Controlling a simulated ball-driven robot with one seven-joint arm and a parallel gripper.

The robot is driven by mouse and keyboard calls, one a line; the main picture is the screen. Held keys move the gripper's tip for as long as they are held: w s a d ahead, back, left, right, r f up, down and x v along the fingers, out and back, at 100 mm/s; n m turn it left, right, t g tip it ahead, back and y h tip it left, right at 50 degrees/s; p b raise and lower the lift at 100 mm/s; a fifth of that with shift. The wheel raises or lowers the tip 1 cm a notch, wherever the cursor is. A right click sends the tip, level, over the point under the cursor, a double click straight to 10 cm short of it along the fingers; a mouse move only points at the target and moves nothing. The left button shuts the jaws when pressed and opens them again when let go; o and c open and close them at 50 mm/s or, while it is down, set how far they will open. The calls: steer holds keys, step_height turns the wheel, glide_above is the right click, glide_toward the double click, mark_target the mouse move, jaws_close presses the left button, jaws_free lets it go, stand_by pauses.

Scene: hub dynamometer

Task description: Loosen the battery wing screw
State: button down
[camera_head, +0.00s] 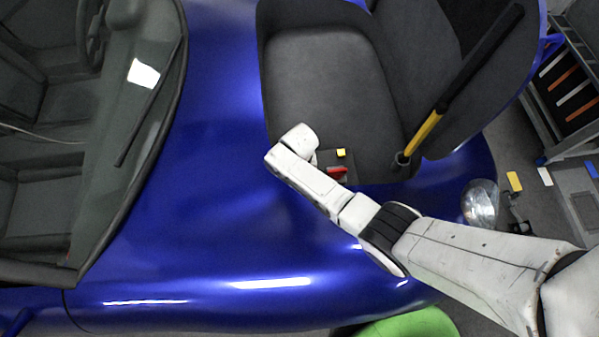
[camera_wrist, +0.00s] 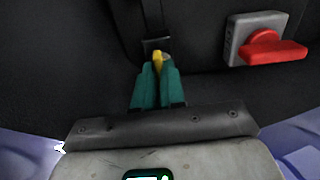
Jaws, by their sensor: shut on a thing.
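In the wrist view, my gripper (camera_wrist: 158,68) has two teal fingers shut on a small yellow piece, the wing screw (camera_wrist: 157,60). Only its upper tip shows between the fingertips; the rest is hidden by them. The screw sits at a dark bracket against a black surface in the car's open trunk. In the head view, my wrist hangs over the trunk's near-left edge and hides my fingers and the screw.
A grey switch with a red handle (camera_wrist: 275,50) sits right of my fingers; its red part also shows in the head view (camera_head: 337,172). A small yellow block (camera_head: 341,153) lies just beyond. A black and yellow strut (camera_head: 426,130) stands to the right. Blue bodywork (camera_head: 200,220) surrounds the opening.

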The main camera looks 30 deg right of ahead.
steer(key=c, duration=1.2)
jaws_free()
steer(key=shift+r, duration=0.1)
step_height(320, 180, up, 11)
steer(key=p, duration=0.2)
steer(key=shift+f+p, duration=0.2)
steer(key=shift+p, duration=0.1)
